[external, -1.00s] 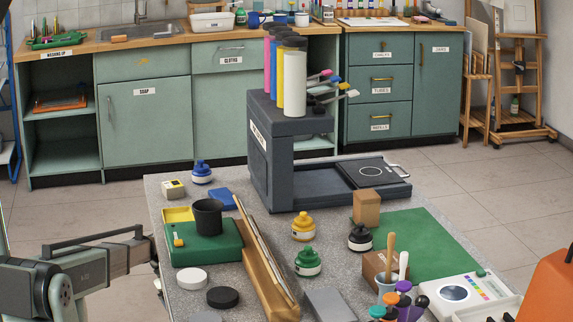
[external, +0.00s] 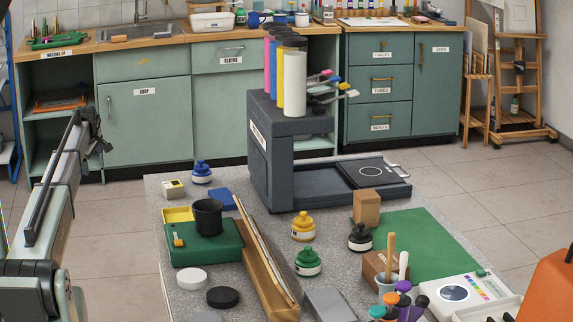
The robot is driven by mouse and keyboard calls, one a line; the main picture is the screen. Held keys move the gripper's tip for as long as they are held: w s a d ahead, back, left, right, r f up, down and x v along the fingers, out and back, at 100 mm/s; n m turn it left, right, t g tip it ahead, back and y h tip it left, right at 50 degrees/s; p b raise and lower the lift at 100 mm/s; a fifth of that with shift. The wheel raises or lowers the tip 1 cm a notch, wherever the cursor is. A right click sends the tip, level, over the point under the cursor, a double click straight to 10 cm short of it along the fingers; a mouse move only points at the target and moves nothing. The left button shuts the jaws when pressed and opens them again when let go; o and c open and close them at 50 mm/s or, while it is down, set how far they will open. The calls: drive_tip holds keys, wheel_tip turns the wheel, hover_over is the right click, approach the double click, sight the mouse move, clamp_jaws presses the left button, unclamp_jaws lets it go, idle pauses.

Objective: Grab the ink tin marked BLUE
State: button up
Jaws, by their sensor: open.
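No label reading BLUE is legible in this view. A blue squat container with a white label band (external: 202,172) stands at the back left of the grey table. Similar containers stand further right: yellow (external: 303,228), green (external: 307,262) and black (external: 360,239). A white round lidded tin or disc (external: 191,278) and a black one (external: 222,297) lie at the front left. My gripper (external: 104,142) is raised at the left, off the table and well apart from all of these. It is open and small in the picture, seen against the cabinets.
A dark grey press-like stand (external: 262,155) with coloured tubes rises at the table's back. A green case with a black cup (external: 209,217) and a leaning wooden rack (external: 262,262) stand between the left and middle containers. A green mat (external: 425,245) lies right.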

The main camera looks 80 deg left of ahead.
wheel_tip(320, 180, up, 5)
drive_tip(key=a, duration=0.2)
wheel_tip(320, 180, up, 6)
drive_tip(key=f+m+h, duration=0.1)
drive_tip(key=m+h, duration=0.5)
drive_tip(key=m, duration=0.8)
hover_over(201, 161)
drive_tip(key=f, duration=0.7)
drive_tip(key=shift+w+a, duration=0.15)
drive_tip(key=shift+a, duration=0.05)
drive_tip(key=shift+d+f, duration=0.15)
drive_tip(key=shift+f, duration=2.5)
drive_tip(key=c, duration=1.4)
drive_tip(key=shift+r, duration=0.15)
